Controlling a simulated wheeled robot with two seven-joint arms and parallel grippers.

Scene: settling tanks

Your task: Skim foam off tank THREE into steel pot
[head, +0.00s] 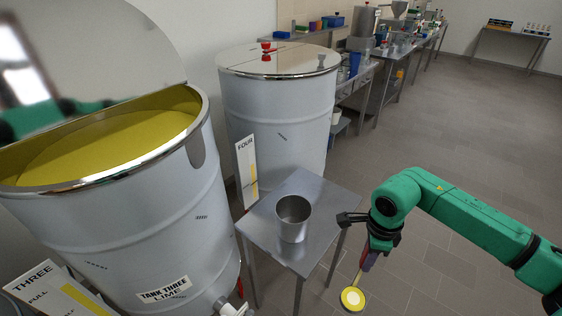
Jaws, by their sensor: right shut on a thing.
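Tank THREE (130,215) is the big steel drum at the left, labelled "TANK THREE LIME". Its mirror-like lid (85,60) stands raised, and a yellow surface (105,148) fills it near the rim. The steel pot (293,219) stands upright on a small steel table (267,243) and looks empty. My right gripper (360,222) is shut on the handle of a ladle-like skimmer (369,260). The skimmer's round head (352,299) hangs low, right of the table, apart from it, and shows yellow with a pale middle. My left gripper is not in view.
Tank FOUR (278,110) stands behind with its lid shut and a red knob (267,48) on top. Gauge boards for THREE (45,291) and FOUR (246,172) stand by the tanks. Cluttered benches (372,80) line the back. The tiled floor at right is clear.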

